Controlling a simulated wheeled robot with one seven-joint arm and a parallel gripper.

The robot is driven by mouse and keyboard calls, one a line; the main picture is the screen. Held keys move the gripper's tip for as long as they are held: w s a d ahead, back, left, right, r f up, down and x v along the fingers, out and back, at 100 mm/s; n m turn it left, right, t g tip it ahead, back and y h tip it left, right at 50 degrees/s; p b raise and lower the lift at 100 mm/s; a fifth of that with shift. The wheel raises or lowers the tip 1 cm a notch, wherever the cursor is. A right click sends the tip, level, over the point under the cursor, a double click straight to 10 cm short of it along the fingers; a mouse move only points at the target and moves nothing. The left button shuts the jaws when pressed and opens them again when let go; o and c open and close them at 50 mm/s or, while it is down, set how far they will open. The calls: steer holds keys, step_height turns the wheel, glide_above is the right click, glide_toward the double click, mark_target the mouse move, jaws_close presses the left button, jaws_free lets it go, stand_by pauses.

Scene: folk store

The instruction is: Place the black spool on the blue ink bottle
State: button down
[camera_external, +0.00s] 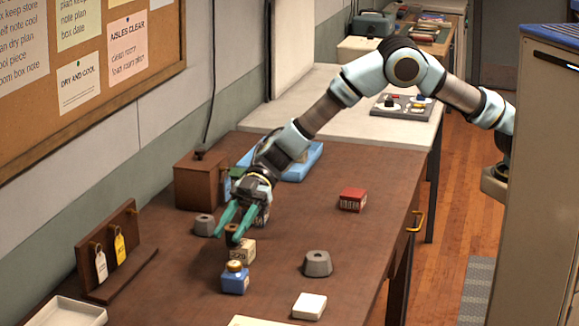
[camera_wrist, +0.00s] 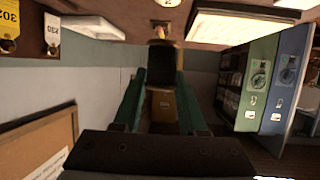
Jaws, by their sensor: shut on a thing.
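My gripper (camera_external: 232,232) has green fingers that reach down toward the front left of the brown table. It is shut on the black spool (camera_external: 233,238), a small dark piece between the fingertips. The spool also shows as a dark block between the fingers in the wrist view (camera_wrist: 162,54). The blue ink bottle (camera_external: 235,281), with an orange-brown cap, stands upright on the table, in front of and below the spool in the external view. The spool is apart from the bottle's cap. The spool's lower edge is partly hard to make out against the table and box.
A cream box (camera_external: 243,250) stands close behind the bottle. Grey weights (camera_external: 204,225) (camera_external: 317,264) stand left and right. A white box (camera_external: 309,306), a red box (camera_external: 352,200) and a key rack (camera_external: 118,252) are around.

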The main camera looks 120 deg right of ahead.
mark_target(231, 246)
steer(key=shift+f+p, duration=0.5)
steer(key=shift+f, duration=1.45)
steer(key=shift+f, duration=0.15)
steer(key=shift+c, duration=2.3)
jaws_free()
